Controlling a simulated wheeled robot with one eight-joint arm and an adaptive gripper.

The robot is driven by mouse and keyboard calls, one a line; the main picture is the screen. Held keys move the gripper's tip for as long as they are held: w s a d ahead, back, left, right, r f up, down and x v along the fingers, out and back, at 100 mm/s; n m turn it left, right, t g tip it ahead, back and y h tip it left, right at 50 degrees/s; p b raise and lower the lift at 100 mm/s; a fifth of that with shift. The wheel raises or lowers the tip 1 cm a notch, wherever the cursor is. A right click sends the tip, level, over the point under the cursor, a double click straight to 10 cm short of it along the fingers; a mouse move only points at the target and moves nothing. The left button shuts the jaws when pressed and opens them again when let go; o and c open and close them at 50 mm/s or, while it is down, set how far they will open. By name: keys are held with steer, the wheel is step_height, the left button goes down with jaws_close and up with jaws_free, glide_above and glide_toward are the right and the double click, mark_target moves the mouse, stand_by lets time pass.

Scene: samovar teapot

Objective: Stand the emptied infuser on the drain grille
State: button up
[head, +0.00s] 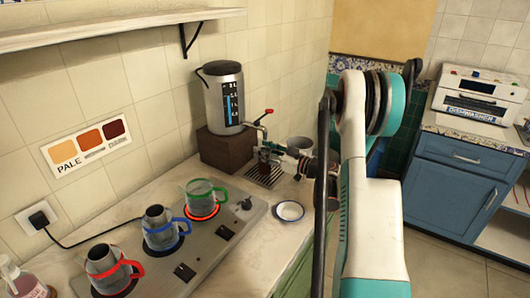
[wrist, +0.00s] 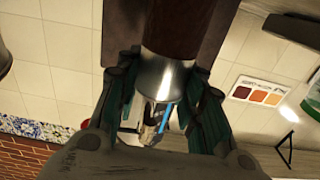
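My gripper (head: 275,150) is just in front of the wooden block, above the drain grille (head: 262,178). In the wrist view, its teal fingers (wrist: 165,90) stand on both sides of a metal cylinder with a dark brown part, which I take to be the infuser (wrist: 168,76), and appear shut on it. In the head view the infuser is small, dark and partly covered by the fingers. It looks raised above the grille, but the gap is hard to judge. Its inside is hidden.
The samovar (head: 222,100) stands on a wooden block (head: 225,150), its red-handled tap (head: 265,114) close to my gripper. A white saucer (head: 290,211) lies in front of the grille. Several glass mugs stand on a hot plate (head: 225,233). A grey round vessel (head: 301,143) is behind my gripper.

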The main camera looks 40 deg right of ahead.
steer(key=shift+o, duration=1.3)
steer(key=p+v, duration=0.3)
steer(key=v, duration=0.9)
